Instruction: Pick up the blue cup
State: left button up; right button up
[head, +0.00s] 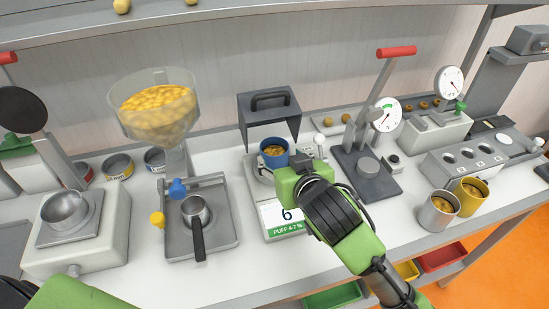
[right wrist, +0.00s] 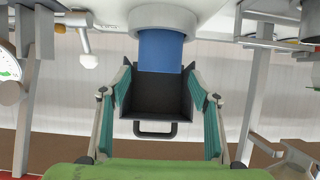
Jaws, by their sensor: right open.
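The blue cup (head: 273,153), filled with something yellow-brown, stands upright on the scale (head: 283,220) at the middle of the bench. My right gripper (head: 290,168) is low beside the cup, on its near right side. Its fingers are mostly hidden behind my green wrist in the head view. In the right wrist view, which is upside down, the open gripper (right wrist: 160,78) has its two fingers spread to either side of the line to the blue cup (right wrist: 160,50). I cannot tell whether the cup is between the fingertips.
A dark grey hood with a handle (head: 269,112) stands behind the cup. A lever press (head: 367,165) is to the right, with a steel cup (head: 437,212) and yellow cup (head: 470,199) farther right. A portafilter-like pan (head: 197,222) lies on a tray at left.

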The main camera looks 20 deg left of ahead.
aim_at(279, 156)
jog(key=shift+x, duration=1.25)
jog(key=shift+w+a+f, duration=0.15)
jog(key=shift+w, duration=0.05)
jog(key=shift+w+a+f+p, duration=0.2)
jog(key=shift+w+p, duration=0.1)
jog(key=shift+p, duration=0.1)
jog(key=shift+p+x, duration=0.35)
jog(key=shift+x, duration=1.65)
pick_arm(q)
jog(key=shift+w+a+r, duration=0.3)
jog(key=shift+w+r, duration=0.3)
jog(key=shift+r, duration=0.25)
pick_arm(e)
jog(key=shift+d+f, duration=0.1)
jog(key=shift+f, duration=0.1)
jog(key=shift+s, duration=0.1)
pick_arm(q)
jog(key=shift+s, duration=0.15)
pick_arm(e)
jog(key=c, duration=0.9)
